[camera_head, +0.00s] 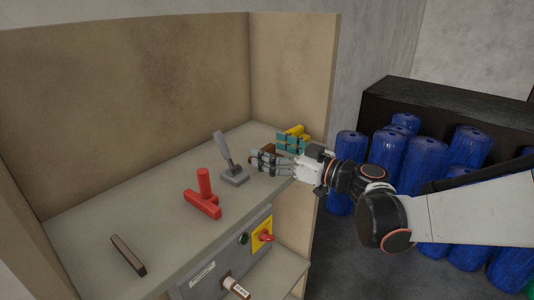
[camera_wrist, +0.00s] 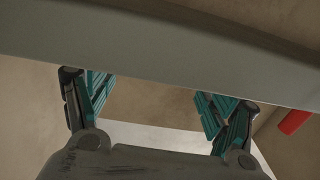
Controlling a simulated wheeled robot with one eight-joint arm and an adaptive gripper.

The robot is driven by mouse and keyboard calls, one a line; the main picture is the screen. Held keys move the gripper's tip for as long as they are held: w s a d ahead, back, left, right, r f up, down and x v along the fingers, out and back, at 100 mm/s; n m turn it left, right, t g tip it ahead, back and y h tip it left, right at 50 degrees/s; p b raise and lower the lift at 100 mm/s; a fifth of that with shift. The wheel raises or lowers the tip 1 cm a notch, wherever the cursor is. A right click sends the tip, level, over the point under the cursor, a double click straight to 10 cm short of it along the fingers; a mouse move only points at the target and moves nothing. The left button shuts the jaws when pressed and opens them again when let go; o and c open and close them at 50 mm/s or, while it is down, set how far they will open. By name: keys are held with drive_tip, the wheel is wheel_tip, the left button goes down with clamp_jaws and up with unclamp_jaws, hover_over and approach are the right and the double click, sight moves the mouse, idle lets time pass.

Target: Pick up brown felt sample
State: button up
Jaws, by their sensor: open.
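My gripper (camera_head: 276,152) is over the right end of the grey shelf in the head view, its fingers spread apart. A small brown piece (camera_head: 268,148) shows just behind and between the fingers, partly hidden by them; I cannot tell whether they touch it. It may be the brown felt sample. In the wrist view my gripper (camera_wrist: 160,112) is open, teal pads facing each other, with no brown piece distinct between them. A dark brown bar (camera_head: 129,255) lies at the shelf's left front.
A yellow piece (camera_head: 297,131) is behind my gripper. A grey lever (camera_head: 230,165) and red pieces (camera_head: 203,200) stand to its left. The shelf (camera_head: 100,222) has side and back walls. A control box (camera_head: 225,262) is below its front edge. Blue cylinders (camera_head: 387,155) stand at the right.

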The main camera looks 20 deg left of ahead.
drive_tip(key=shift+x, duration=1)
drive_tip(key=shift+d, duration=0.1)
drive_tip(key=shift+c, duration=1.3)
drive_tip(key=c, duration=0.8)
